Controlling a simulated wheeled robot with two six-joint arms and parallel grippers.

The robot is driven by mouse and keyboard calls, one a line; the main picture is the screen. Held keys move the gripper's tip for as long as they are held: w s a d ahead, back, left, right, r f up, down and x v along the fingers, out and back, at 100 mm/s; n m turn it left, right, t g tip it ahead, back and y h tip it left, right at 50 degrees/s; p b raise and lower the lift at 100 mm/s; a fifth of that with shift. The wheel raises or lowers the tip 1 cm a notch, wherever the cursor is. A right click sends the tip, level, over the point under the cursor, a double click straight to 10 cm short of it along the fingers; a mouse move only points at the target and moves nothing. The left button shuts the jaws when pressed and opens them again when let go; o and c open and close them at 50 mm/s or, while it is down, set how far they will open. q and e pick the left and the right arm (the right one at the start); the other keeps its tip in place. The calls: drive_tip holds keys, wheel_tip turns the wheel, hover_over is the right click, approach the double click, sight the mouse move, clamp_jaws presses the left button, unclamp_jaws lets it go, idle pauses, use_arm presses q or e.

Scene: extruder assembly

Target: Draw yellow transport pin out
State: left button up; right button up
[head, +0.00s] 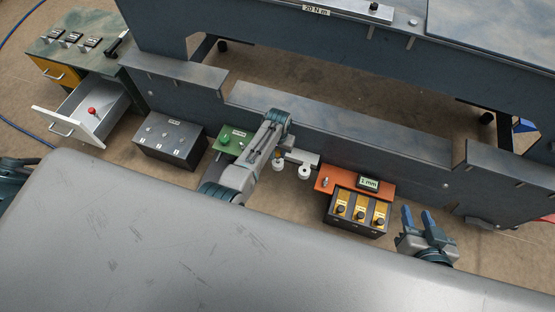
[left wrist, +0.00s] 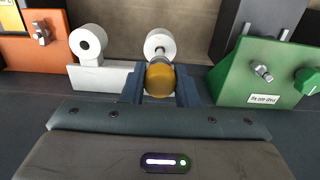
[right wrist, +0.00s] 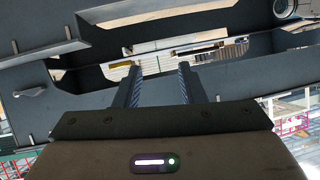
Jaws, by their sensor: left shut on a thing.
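The yellow transport pin (left wrist: 160,80) shows as a round yellow head between the fingers of my left gripper (left wrist: 160,92) in the left wrist view. The left gripper is shut on it. Behind the pin stands a white roller (left wrist: 159,46), and a second white roller (left wrist: 88,42) stands to the left on a pale bracket (left wrist: 100,78). In the head view a small yellow spot of the pin (head: 278,154) shows beside my left arm, by the white rollers (head: 304,172). My right gripper (head: 418,220) is open and empty, to the right of the dark box.
A green panel (head: 232,141) and a dark grey box (head: 170,140) stand left of the rollers. An orange panel (head: 335,178) with a "1 mm" display and a box with yellow labels (head: 359,211) stand right. An open drawer (head: 90,112) holds a red knob.

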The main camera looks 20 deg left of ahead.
use_arm(q)
drive_tip(key=shift+r, duration=0.2)
drive_tip(key=shift+r+p, duration=0.5)
drive_tip(key=shift+p, duration=0.2)
drive_tip(key=shift+r+p, duration=0.65)
drive_tip(key=shift+p, duration=0.1)
use_arm(e)
drive_tip(key=s+g, duration=0.1)
drive_tip(key=s+f+g, duration=0.1)
drive_tip(key=g, duration=0.1)
drive_tip(key=s+f+g, duration=0.1)
drive_tip(key=s, duration=0.1)
drive_tip(key=shift+d+n+g, duration=0.25)
drive_tip(key=shift+n+g, duration=0.05)
drive_tip(key=shift+n, duration=0.1)
